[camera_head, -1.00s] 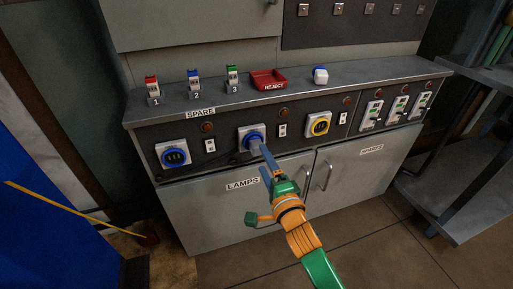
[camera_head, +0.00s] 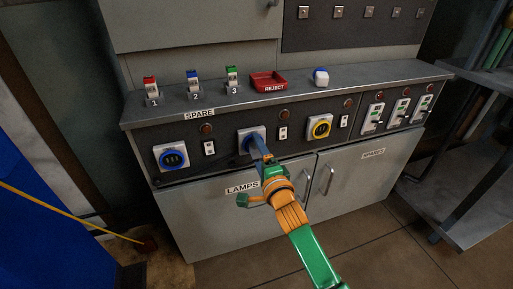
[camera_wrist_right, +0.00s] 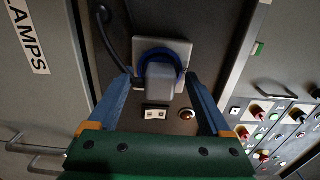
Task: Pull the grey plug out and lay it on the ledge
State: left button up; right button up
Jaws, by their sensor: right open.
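The grey plug (camera_wrist_right: 160,82) sits in the blue-ringed middle socket (camera_wrist_right: 178,50), with a dark cable beside it in the right wrist view. My right gripper (camera_wrist_right: 159,78) is open, its two blue fingers on either side of the plug. I cannot tell whether they touch it. In the head view the right gripper (camera_head: 256,143) reaches the middle socket (camera_head: 243,136) and hides most of the plug. The grey ledge (camera_head: 375,80) runs above the socket panel. My left gripper is not in view.
A blue socket (camera_head: 173,159) and a yellow socket (camera_head: 319,127) flank the middle one.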

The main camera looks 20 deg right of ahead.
aim_at(259, 154)
jog(key=shift+p, duration=0.4)
dwell(0.5)
grip_shut()
dwell(0.4)
jog(key=shift+s, duration=0.1)
jog(key=shift+s+r+p, duration=0.1)
jog(key=shift+s+p, duration=0.9)
jog(key=shift+s, duration=0.35)
jog(key=shift+s+d+p, duration=0.1)
jog(key=shift+s+p, duration=0.75)
jog(key=shift+s, duration=0.7)
